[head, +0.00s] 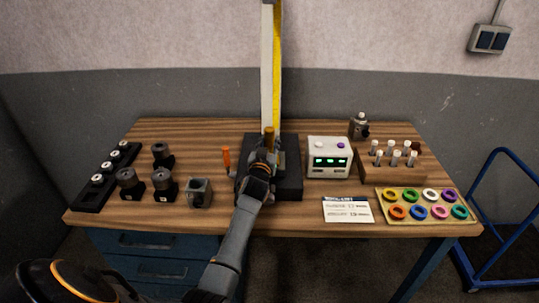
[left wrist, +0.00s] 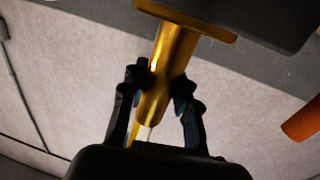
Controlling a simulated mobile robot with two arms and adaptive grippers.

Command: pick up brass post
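The brass post (head: 269,138) stands upright at the black machine block (head: 288,183) in the middle of the bench, in front of a tall pale and yellow column. In the left wrist view the brass post (left wrist: 164,72) has a wider flange at its upper end in the picture, beside a dark block. My left gripper (head: 263,160) is at the post. In the left wrist view the fingers of my left gripper (left wrist: 163,86) lie against both sides of the post's shaft and look shut on it. My right gripper is not in view.
An orange upright handle (head: 226,158) stands just left of the block. A white box with a green display (head: 329,157) is close on the right. Dark round parts (head: 131,184) and a grey block (head: 200,193) lie left. A tray of coloured rings (head: 378,193) is at right.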

